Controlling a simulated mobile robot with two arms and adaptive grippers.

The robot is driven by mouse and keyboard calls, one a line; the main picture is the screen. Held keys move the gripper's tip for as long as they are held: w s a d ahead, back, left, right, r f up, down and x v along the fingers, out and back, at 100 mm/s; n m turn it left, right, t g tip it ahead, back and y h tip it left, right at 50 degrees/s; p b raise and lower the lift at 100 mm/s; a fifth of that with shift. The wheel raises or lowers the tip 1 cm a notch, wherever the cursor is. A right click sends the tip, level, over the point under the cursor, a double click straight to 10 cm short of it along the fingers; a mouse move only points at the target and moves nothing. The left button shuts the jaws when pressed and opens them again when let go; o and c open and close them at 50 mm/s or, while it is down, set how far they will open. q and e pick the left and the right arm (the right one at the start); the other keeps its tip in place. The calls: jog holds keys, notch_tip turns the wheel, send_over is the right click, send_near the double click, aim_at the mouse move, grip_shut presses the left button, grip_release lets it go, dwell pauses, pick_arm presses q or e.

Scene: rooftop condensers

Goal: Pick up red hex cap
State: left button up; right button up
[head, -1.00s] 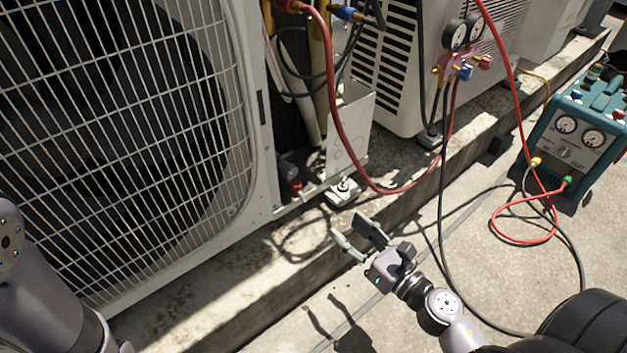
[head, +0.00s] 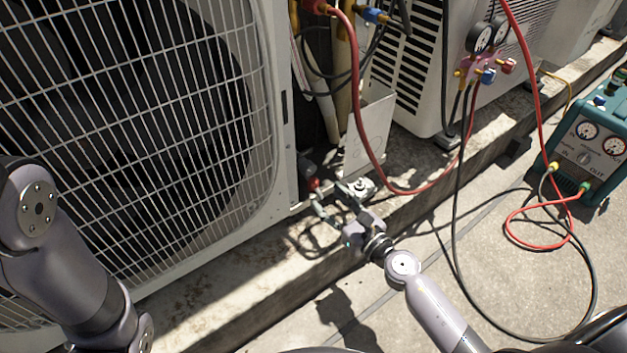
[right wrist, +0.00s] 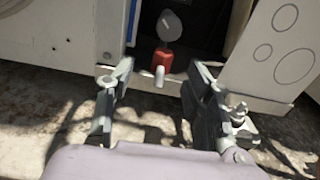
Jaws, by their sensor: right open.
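The red hex cap (head: 313,184) sits low at the corner of the near condenser, by the valve recess. In the right wrist view the red cap (right wrist: 158,62) hangs below a grey round part, with a pale stub at its lower end. My right gripper (head: 329,199) is open and just in front of the cap, at the condenser's lower edge. In the right wrist view its fingers stand apart to the left and right of the cap, nearer the camera; I see no contact. My left arm shows at the left, but its gripper is out of view.
The near condenser (head: 283,150) and a pale metal plate (head: 368,130) flank the cap closely. A red hose (head: 357,110) loops past on the right. A teal recovery machine (head: 590,150) stands far right.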

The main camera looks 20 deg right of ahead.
aim_at(317, 184)
jog(key=x, duration=0.4)
jog(key=shift+w+d+r, duration=0.2)
jog(key=shift+d+r, duration=0.05)
jog(key=shift+w+a+f, duration=0.1)
jog(key=shift+w+a, duration=0.1)
jog(key=shift+w, duration=0.3)
jog(key=shift+c, duration=0.4)
jog(key=shift+c, duration=0.6)
jog(key=c, duration=0.7)
